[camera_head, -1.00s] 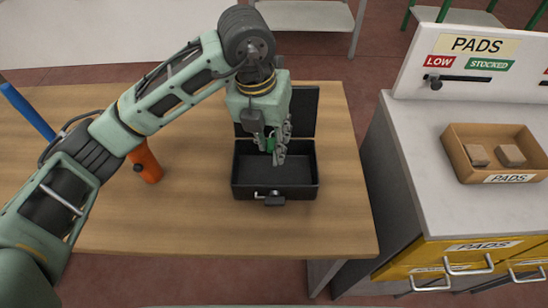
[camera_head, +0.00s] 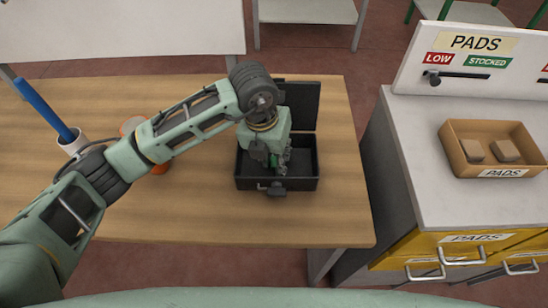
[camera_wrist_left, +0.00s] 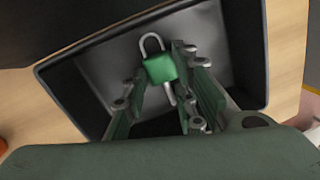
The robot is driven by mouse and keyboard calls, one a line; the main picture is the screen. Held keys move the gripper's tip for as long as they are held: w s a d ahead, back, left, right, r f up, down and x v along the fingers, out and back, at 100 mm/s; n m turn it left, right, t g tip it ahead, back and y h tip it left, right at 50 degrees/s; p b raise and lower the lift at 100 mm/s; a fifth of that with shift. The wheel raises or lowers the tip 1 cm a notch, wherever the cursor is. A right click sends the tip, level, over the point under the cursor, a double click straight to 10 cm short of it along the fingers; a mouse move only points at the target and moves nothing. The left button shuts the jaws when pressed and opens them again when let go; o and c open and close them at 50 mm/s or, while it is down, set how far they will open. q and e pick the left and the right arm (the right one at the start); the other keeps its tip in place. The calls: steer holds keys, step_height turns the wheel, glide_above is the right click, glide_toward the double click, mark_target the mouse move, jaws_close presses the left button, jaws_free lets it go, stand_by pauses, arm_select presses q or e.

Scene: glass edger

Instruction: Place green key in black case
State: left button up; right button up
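The black case (camera_head: 246,180) stands open on the wooden table, its lid (camera_head: 302,103) raised at the back. My left gripper (camera_head: 277,166) reaches down into the case. The green key (camera_head: 274,160) is between its fingers, mostly hidden in the head view. In the left wrist view the green key (camera_wrist_left: 160,68) shows a green block, a metal loop and a short shaft. The left gripper's fingers (camera_wrist_left: 160,80) meet the block on both sides, over the grey case floor (camera_wrist_left: 212,40). Whether the key touches the floor is unclear. My right gripper is not in view.
A white cup (camera_head: 75,145) with a blue stick-like thing (camera_head: 40,106) and an orange object (camera_head: 131,125) stand left on the table, partly behind my arm. A pads box (camera_head: 463,130) sits on the counter at right. The table front (camera_head: 215,220) is clear.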

arm_select(q)
steer(key=o, duration=0.4)
steer(key=shift+c, duration=0.2)
steer(key=shift+o, duration=0.2)
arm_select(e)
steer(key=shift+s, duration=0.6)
arm_select(q)
steer(key=shift+r, duration=0.1)
step_height(320, 180, up, 12)
steer(key=a+b, duration=0.1)
steer(key=b, duration=0.2)
steer(key=shift+s+a, duration=0.35)
steer(key=shift+s, duration=0.05)
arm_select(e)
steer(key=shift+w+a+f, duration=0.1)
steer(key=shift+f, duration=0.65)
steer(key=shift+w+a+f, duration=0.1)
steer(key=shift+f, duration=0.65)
